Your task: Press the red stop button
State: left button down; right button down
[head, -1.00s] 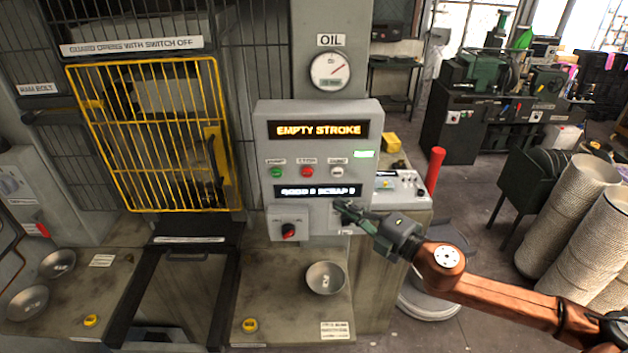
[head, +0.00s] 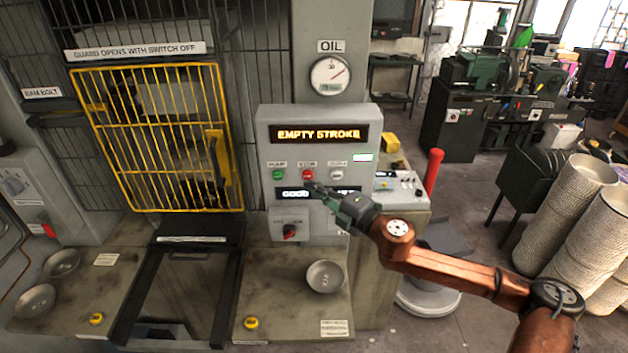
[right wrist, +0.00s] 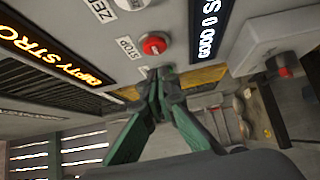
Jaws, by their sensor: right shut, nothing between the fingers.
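The red stop button (head: 307,174) is in the middle of the row on the grey control panel (head: 375,120), under a small STOP label. It also shows in the right wrist view (right wrist: 154,44), just beyond the fingertips. My right gripper (head: 312,187) is shut and empty, with its tips just below and to the right of the button in the head view. In the right wrist view the shut green fingers (right wrist: 158,75) point at the panel near the button; a small gap seems to show between them. My left gripper is not in view.
A green button (head: 278,175) and a white button (head: 337,174) flank the red one. The upper display (head: 318,133) reads EMPTY STROKE. A red-and-black rotary switch (head: 289,231) sits below. A metal bowl (head: 325,276) rests on the bench, and a yellow guard (head: 150,140) is at left.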

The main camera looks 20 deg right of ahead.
aim_at(307, 176)
jog(key=shift+w+d, duration=0.2)
jog(key=shift+w, duration=0.4)
jog(key=shift+w+d, duration=0.2)
jog(key=shift+w, duration=0.4)
jog(key=shift+d, duration=0.1)
